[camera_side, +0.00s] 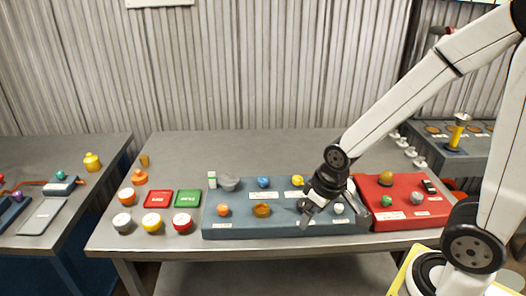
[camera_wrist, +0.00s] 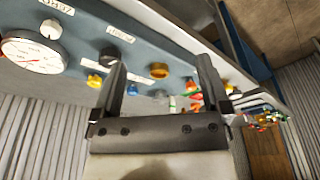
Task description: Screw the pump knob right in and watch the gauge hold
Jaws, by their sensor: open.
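My gripper (camera_side: 333,217) is open and empty over the right part of the blue panel (camera_side: 232,233). Its two fingers stand apart in the wrist view (camera_wrist: 162,75), with nothing between them. A white-faced round gauge (camera_wrist: 33,52) with a red needle is at the left of the wrist view; its reading is too small to tell. A white knob (camera_wrist: 51,28) sits beside the gauge, and a white knob (camera_side: 338,209) shows next to my gripper in the side view. The labels are unreadable, so I cannot tell which knob is the pump knob. My gripper hides part of the panel.
The panel also carries an orange knob (camera_side: 222,210), an amber knob (camera_side: 262,211), a blue knob (camera_side: 263,182) and a yellow knob (camera_side: 298,181). A red panel (camera_side: 400,222) with knobs adjoins on the right. Red and green trays and several jars stand left. The back of the table is clear.

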